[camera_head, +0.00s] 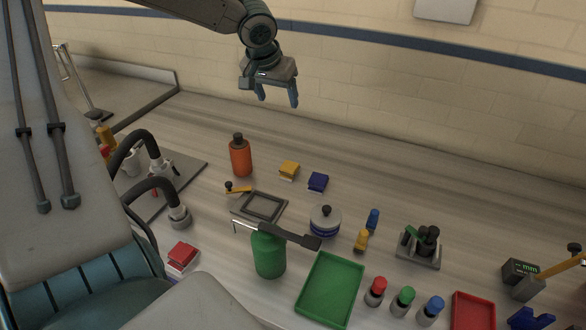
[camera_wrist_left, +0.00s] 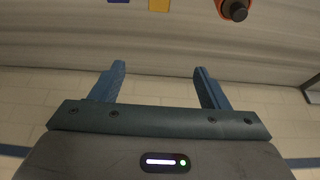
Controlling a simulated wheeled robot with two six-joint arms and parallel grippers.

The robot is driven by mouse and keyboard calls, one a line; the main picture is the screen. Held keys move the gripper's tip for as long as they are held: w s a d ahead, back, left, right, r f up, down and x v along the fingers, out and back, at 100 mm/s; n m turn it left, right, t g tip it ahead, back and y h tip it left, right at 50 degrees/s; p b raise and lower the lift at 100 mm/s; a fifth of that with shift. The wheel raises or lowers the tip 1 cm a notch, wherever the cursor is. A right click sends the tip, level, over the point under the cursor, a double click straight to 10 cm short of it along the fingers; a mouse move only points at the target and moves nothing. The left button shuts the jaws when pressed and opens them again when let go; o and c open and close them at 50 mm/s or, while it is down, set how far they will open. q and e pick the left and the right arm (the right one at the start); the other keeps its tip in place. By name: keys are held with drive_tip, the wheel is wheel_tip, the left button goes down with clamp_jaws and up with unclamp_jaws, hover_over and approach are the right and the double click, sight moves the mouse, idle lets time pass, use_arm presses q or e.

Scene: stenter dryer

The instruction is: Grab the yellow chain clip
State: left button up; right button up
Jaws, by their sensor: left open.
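The yellow chain clip (camera_head: 289,169) appears to be the small yellow block on the counter, between an orange bottle and a blue block. Its edge also shows at the top of the left wrist view (camera_wrist_left: 158,4). My left gripper (camera_head: 278,100) is open and empty. It hangs in the air near the back wall, above the clip in the head view and apart from it. Its two blue fingers also show in the left wrist view (camera_wrist_left: 160,68). My right gripper is not in view.
The orange bottle (camera_head: 240,157) stands left of the clip and the blue block (camera_head: 318,182) lies close to its right. A dark frame (camera_head: 263,206), green bottle (camera_head: 268,255), green tray (camera_head: 331,290) and round lidded weight (camera_head: 325,221) are nearer. The counter behind the clip is clear.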

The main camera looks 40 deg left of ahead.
use_arm(q)
wheel_tip(320, 180, down, 9)
drive_tip(key=b, duration=1.4)
approach(290, 165)
drive_tip(key=f, duration=0.4)
drive_tip(key=shift+w+a, duration=0.2)
drive_tip(key=shift+a, duration=0.1)
drive_tip(key=w+f, duration=0.2)
drive_tip(key=f, duration=0.1)
drive_tip(key=shift+w+a+f, duration=0.15)
drive_tip(key=shift+w+f, duration=0.15)
drive_tip(key=shift+f, duration=0.25)
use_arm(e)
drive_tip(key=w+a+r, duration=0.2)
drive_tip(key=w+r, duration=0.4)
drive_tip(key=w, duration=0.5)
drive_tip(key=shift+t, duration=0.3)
use_arm(q)
drive_tip(key=shift+c, duration=0.2)
drive_tip(key=c, duration=1.2)
drive_tip(key=shift+r, duration=0.1)
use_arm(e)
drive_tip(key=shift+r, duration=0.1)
